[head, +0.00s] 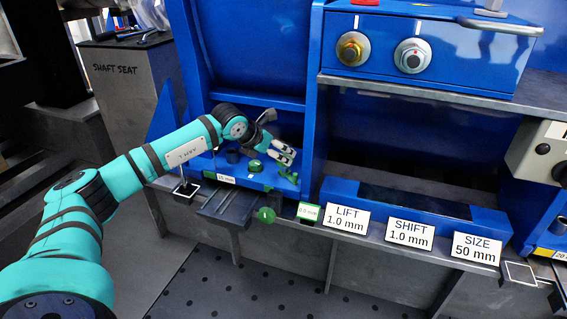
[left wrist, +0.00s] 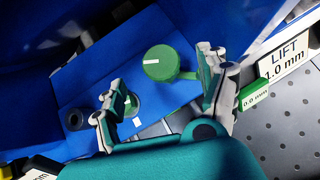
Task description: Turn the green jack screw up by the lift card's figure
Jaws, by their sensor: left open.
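In the left wrist view a round green screw knob (left wrist: 160,62) with a white line on its top stands over the blue base. A lower green part (left wrist: 130,103) is partly hidden by a finger. The lift card (head: 345,218) reads "LIFT 1.0 mm". A green-edged readout (head: 308,211) shows 0.0 mm.
A shift card (head: 409,234) reads 1.0 mm and a size card (head: 476,247) 50 mm. Blue uprights and a back panel (head: 245,60) surround the base. A blue box with two knobs (head: 430,45) sits at upper right. A dark cylinder (head: 233,156) stands near my gripper.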

